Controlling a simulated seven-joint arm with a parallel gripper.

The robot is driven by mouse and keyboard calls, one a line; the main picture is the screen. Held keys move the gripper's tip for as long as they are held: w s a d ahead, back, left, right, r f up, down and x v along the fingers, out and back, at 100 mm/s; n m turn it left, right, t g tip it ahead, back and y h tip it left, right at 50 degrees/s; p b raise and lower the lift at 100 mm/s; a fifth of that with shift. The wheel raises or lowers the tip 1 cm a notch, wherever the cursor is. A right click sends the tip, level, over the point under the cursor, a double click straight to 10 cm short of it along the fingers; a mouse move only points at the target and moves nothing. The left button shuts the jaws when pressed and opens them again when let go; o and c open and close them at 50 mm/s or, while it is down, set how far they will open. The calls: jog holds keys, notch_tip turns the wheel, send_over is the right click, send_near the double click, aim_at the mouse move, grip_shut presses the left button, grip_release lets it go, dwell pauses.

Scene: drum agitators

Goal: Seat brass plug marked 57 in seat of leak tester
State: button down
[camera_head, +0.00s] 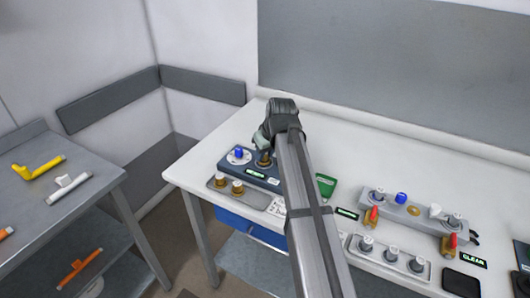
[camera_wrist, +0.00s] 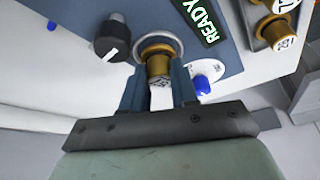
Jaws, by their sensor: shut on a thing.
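My gripper (camera_wrist: 158,84) is shut on a brass plug (camera_wrist: 158,64), with one finger on each side of it. The marking on the plug's end is too small to read surely. The plug is at the ringed seat (camera_wrist: 172,42) of the dark blue leak tester (camera_wrist: 225,62); I cannot tell whether it is fully down. In the head view my gripper (camera_head: 264,146) is over the leak tester (camera_head: 236,168), with the brass plug (camera_head: 263,159) below it. The tester's display (camera_wrist: 198,20) reads READY.
A black knob (camera_wrist: 108,42) and a blue button (camera_wrist: 203,85) flank the seat. A tray (camera_head: 250,200) with two brass plugs (camera_head: 237,187) lies in front of the tester. A grey fixture (camera_head: 412,215) with red-handled valves stands right. The bench's back left is clear.

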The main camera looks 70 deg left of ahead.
jog(key=shift+f, duration=0.3)
dwell(0.9)
jog(key=c, duration=0.8)
grip_release()
jog(key=o, duration=0.3)
jog(key=shift+r, duration=0.15)
jog(key=shift+r, duration=1.1)
jog(key=shift+r, duration=0.2)
